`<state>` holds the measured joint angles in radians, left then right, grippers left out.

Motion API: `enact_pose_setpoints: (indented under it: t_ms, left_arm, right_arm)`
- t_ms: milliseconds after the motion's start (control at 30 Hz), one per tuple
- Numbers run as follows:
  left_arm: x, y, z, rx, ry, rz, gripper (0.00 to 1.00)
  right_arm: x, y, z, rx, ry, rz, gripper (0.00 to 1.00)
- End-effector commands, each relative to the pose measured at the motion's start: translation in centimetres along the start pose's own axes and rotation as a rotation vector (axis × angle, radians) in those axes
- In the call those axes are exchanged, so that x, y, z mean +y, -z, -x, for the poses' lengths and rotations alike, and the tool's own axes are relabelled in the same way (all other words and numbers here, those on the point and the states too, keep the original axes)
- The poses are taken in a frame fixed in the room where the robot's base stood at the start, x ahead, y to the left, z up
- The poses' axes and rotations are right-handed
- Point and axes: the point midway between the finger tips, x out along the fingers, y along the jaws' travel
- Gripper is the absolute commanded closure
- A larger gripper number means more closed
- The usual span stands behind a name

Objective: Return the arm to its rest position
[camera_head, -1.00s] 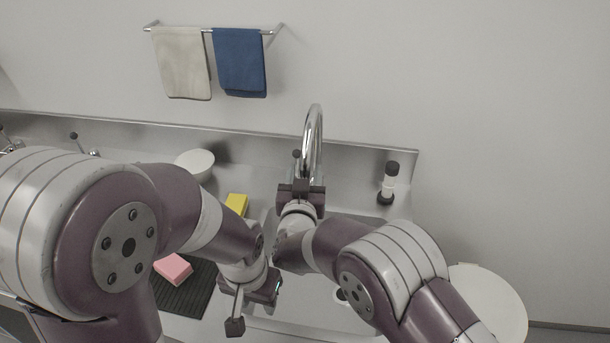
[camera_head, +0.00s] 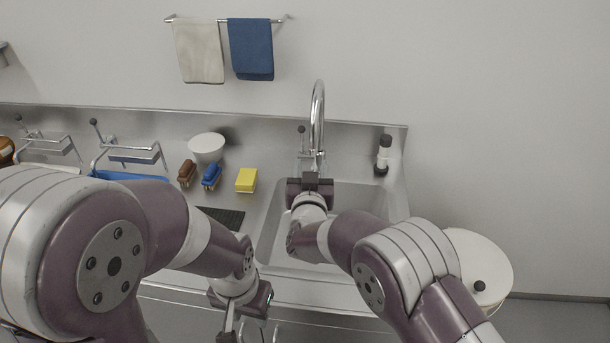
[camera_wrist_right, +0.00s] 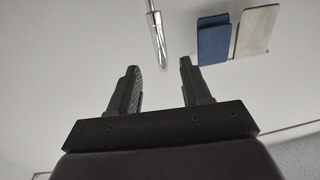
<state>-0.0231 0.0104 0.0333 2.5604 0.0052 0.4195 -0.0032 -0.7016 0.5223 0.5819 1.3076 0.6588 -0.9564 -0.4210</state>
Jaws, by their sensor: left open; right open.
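My left arm comes in from the left, and its gripper (camera_head: 243,331) is open and empty at the lower edge of the head view, in front of the counter's front edge. My right gripper (camera_head: 311,176) is in front of the faucet and over the sink in the head view, pointing away from me. In the right wrist view the right gripper (camera_wrist_right: 159,70) shows two separated fingers with nothing between them. The left fingertips are partly cut off by the picture's edge.
The faucet (camera_head: 318,110) rises beyond the right gripper, behind the sink (camera_head: 377,203). A yellow sponge (camera_head: 246,179), blue brush (camera_head: 211,176), brown brush (camera_head: 187,173) and white bowl (camera_head: 207,147) stand on the counter. A dark ribbed mat (camera_head: 228,216) is mostly hidden by my left arm. A white lidded bin (camera_head: 478,255) stands right.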

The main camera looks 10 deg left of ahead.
Motion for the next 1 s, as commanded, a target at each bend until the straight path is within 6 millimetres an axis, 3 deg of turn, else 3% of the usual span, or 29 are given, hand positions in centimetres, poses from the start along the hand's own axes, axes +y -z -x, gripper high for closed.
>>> enact_pose_setpoints:
  t_ms: [467,567,633,700,767,800,900,1000]
  left_arm:
    - [0.0,0.0,0.0,0.000,0.000,0.000,0.57]
    - [0.0,0.0,-0.1,0.000,0.000,0.000,0.57]
    - [0.0,0.0,-0.1,0.000,0.000,0.000,0.57]
    - [0.0,0.0,0.0,0.000,0.000,0.000,0.57]
    - [0.0,0.0,0.0,0.000,0.000,0.000,0.57]
    - [0.0,0.0,0.0,0.000,0.000,0.000,0.57]
    - [0.0,0.0,0.0,0.000,0.000,0.000,0.57]
    - [0.0,0.0,0.0,0.000,0.000,0.000,0.57]
  right_arm:
    - [0.1,0.0,-0.1,0.000,0.000,-0.006,0.52]
    - [-0.9,-2.2,0.2,-0.098,0.054,-0.038,0.52]
    - [-2.0,-6.3,1.8,-0.259,0.129,-0.026,0.52]
    - [-1.6,-10.9,6.0,-0.528,0.221,0.000,0.52]
    - [1.8,-13.4,10.5,-0.779,0.244,0.018,0.52]
    - [4.5,-14.3,13.6,-0.921,0.236,0.026,0.52]
    - [11.4,-14.7,21.4,-1.210,0.176,0.033,0.52]
    - [17.1,-13.8,28.6,-1.410,0.091,0.019,0.52]
